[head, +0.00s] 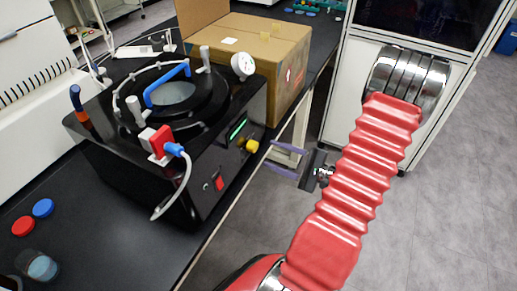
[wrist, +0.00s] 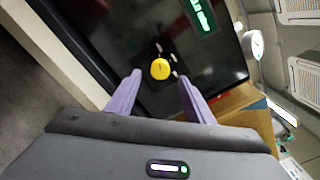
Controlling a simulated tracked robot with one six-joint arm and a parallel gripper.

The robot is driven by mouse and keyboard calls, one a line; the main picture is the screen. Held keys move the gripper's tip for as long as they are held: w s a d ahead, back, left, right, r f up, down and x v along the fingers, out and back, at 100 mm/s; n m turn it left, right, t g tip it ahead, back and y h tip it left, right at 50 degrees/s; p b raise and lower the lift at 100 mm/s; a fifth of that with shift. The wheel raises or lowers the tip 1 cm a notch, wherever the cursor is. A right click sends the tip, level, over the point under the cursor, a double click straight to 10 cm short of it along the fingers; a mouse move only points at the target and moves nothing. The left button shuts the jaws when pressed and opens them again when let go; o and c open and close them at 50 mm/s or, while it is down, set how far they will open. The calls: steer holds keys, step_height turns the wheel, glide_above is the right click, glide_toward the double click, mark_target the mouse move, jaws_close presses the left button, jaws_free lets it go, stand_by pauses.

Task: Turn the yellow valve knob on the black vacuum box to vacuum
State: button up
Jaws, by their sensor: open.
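The black vacuum box (head: 150,180) stands on the dark bench in the head view. Its yellow valve knob (head: 251,146) is on the front face, right of a small green display (head: 237,131). My gripper (head: 272,157) is open, with its purple fingers pointing at the knob from the right and apart from it. In the wrist view the yellow knob (wrist: 160,69) lies ahead, between and beyond the two fingertips (wrist: 160,80). Pale marks surround the knob, but they are too small to read. Nothing is between the fingers.
A cardboard box (head: 270,50) stands behind the vacuum box. A red switch (head: 219,183) is low on its front face, and a white hose (head: 178,190) hangs at that corner. Red and blue caps (head: 42,208) lie on the bench. Floor is free to the right.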

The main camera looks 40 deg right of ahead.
mark_target(256, 148)
steer(key=shift+x, duration=3.2)
steer(key=c, duration=1)
